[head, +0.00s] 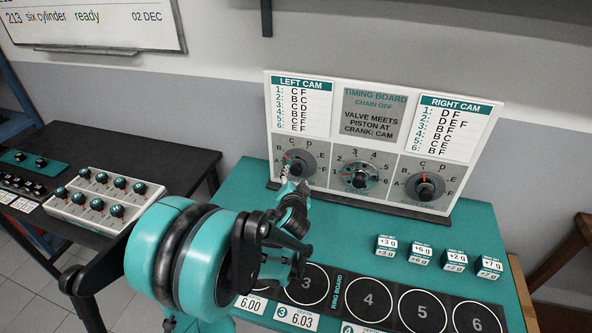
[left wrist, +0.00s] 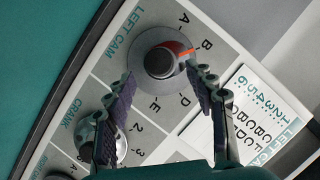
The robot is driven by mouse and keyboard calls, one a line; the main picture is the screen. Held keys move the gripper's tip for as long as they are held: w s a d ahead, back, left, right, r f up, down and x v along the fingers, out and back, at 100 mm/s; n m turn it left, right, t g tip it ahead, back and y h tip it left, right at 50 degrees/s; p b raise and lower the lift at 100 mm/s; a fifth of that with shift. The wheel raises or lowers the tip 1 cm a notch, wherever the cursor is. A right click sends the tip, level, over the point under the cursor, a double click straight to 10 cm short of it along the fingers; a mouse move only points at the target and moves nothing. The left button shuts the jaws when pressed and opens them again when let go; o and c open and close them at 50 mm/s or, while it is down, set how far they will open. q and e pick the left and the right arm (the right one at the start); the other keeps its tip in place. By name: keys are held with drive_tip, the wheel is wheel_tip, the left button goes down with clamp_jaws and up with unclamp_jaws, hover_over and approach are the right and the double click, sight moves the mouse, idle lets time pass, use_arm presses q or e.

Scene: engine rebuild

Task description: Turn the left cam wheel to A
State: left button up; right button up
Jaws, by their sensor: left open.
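The left cam wheel (head: 299,162) is a grey dial with a dark knob under the LEFT CAM sheet on the timing board (head: 333,196). It also shows in the left wrist view (left wrist: 160,60), where its red mark points at B, the letter beside A. My left gripper (head: 289,178) is in front of and just below this dial, partly covering it in the head view. In the left wrist view its open fingers (left wrist: 160,78) are spread to either side of the knob, with nothing between them. Whether they touch the wheel is not clear. My right gripper is not seen.
The crank dial (head: 360,174) is close to the right of the left cam wheel, and the right cam dial (head: 425,187) is farther right. Small weight boxes (head: 421,256) and the ring board (head: 345,292) lie on the teal table. A knob panel (head: 107,197) stands at left.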

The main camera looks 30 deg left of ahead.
sight(296, 172)
use_arm(q)
drive_tip(key=b+x, duration=0.1)
drive_tip(key=x, duration=0.5)
drive_tip(key=shift+w+a+f+b, duration=0.15)
drive_tip(key=shift+w+b, duration=0.1)
drive_tip(key=shift+b, duration=0.1)
drive_tip(key=shift+c, duration=0.4)
drive_tip(key=c, duration=1.1)
